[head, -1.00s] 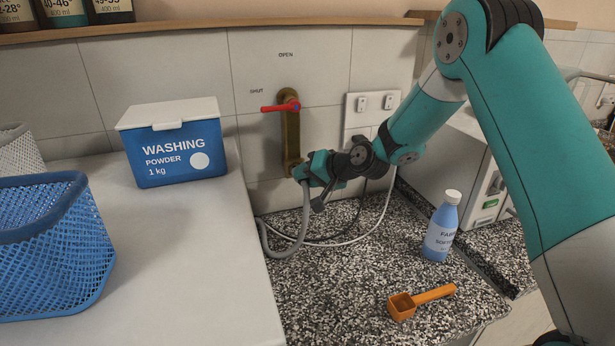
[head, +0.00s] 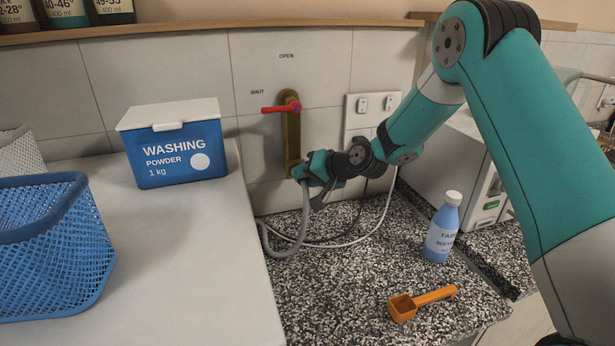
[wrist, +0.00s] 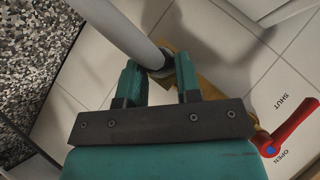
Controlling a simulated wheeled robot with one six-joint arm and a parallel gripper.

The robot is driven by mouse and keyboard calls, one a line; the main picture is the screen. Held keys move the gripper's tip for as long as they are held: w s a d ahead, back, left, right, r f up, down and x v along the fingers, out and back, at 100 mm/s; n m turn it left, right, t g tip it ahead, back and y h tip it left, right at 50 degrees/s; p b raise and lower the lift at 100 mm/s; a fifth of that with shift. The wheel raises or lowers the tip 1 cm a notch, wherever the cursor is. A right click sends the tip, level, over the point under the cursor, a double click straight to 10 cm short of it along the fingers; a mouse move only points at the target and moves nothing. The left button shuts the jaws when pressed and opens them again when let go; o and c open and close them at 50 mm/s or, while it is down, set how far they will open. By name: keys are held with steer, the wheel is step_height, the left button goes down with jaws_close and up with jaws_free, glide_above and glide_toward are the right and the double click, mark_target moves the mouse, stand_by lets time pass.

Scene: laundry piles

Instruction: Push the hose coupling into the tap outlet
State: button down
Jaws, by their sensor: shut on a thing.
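The brass tap (head: 290,135) stands on the tiled wall, with its red lever (head: 281,108) pointing left toward the SHUT label. My gripper (head: 304,172) is at the lower end of the tap, shut on the hose coupling. In the wrist view the jaws (wrist: 160,78) close around the coupling (wrist: 163,64) at the end of the grey hose (wrist: 120,32). The brass of the tap (wrist: 205,75) shows just beyond the jaws. The grey hose (head: 304,215) hangs from my gripper and loops on the speckled counter. The outlet is hidden, so I cannot tell how far the coupling is in.
A washing powder box (head: 175,150) and blue basket (head: 50,250) stand on the pale worktop at left. A blue bottle (head: 441,230) and orange scoop (head: 422,302) are on the speckled counter (head: 330,290). A switch plate (head: 372,104) is right of the tap.

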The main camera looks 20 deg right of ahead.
steer(key=shift+w, duration=0.25)
steer(key=c, duration=0.7)
jaws_free()
steer(key=shift+c, duration=0.2)
steer(key=s+b, duration=0.2)
steer(key=s, duration=0.7)
